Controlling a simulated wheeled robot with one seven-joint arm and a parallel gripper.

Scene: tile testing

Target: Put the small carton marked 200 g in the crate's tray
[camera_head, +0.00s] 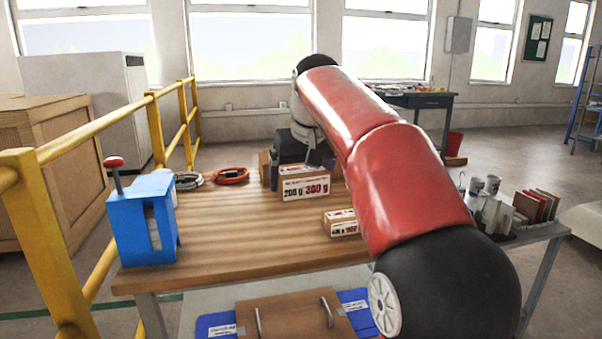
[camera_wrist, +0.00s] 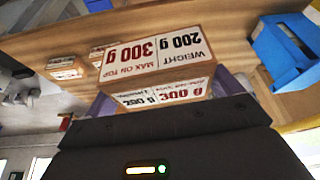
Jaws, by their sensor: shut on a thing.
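A small carton (camera_head: 306,187) with a white label reading "200 g" and "300 g" is at the middle of the table in the head view. My gripper (camera_head: 300,172) is shut on this carton, its fingers at the carton's sides. In the wrist view the carton (camera_wrist: 160,50) fills the upper middle, its labels upside down, between the purple-grey fingers (camera_wrist: 165,97). I cannot tell whether it touches the table. A brown panel with two handles (camera_head: 292,322), with blue parts at both sides, shows at the bottom edge; I cannot tell whether this is the crate's tray.
A smaller labelled carton (camera_head: 341,223) stands nearer on the table (camera_head: 230,235), partly behind my arm. A blue device with a red knob (camera_head: 143,220) stands at the left corner. Coiled cables (camera_head: 230,176) lie behind. Cups (camera_head: 484,185) and upright boards stand at right.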

